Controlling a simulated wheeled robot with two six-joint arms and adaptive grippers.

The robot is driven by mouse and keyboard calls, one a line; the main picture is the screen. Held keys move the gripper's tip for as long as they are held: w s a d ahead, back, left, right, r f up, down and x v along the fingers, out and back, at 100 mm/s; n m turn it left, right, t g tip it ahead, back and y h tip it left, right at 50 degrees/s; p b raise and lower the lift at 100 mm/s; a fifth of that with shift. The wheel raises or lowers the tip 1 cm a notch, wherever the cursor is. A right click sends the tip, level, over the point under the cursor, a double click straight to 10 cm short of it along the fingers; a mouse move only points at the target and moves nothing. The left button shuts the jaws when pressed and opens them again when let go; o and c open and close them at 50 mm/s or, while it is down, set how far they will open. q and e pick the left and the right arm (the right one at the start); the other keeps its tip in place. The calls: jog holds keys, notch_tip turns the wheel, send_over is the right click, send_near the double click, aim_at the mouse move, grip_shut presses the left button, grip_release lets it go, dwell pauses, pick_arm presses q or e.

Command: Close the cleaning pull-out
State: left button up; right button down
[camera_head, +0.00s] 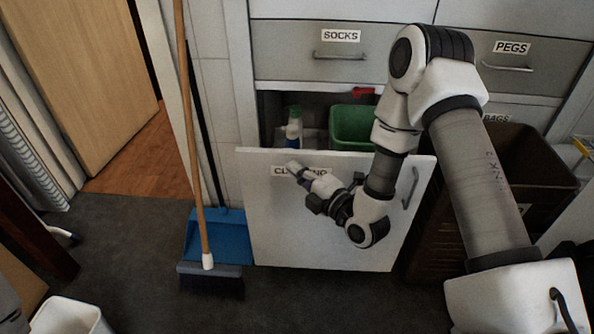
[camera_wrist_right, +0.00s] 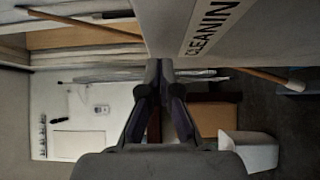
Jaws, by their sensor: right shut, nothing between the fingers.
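The cleaning pull-out (camera_head: 330,235) is open, its white front standing out from the cabinet, with a label partly hidden by my gripper. Its front and CLEANING label also show at the top of the right wrist view (camera_wrist_right: 265,40). Inside are a spray bottle (camera_head: 293,128) and a green bin (camera_head: 352,126). A bar handle (camera_head: 411,188) is at the front's right side. My right gripper (camera_head: 294,167) is shut and empty in front of the panel, by the label near its upper left. It also shows in the right wrist view (camera_wrist_right: 159,70). I cannot tell whether it touches the panel. My left gripper is out of view.
A broom (camera_head: 200,150) and blue dustpan (camera_head: 222,238) stand just left of the pull-out. A dark brown bin (camera_head: 520,165) is at its right. The socks drawer (camera_head: 300,55) and pegs drawer (camera_head: 530,75) above are shut. The floor in front (camera_head: 330,305) is clear.

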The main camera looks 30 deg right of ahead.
jog(key=shift+w+d, duration=0.35)
jog(key=shift+w, duration=0.35)
jog(key=shift+w+d+r, duration=0.1)
jog(key=shift+w+d, duration=0.15)
jog(key=shift+w, duration=0.05)
jog(key=w+d+p, duration=0.1)
jog(key=w+d, duration=0.3)
jog(key=w, duration=0.3)
jog(key=shift+p, duration=0.35)
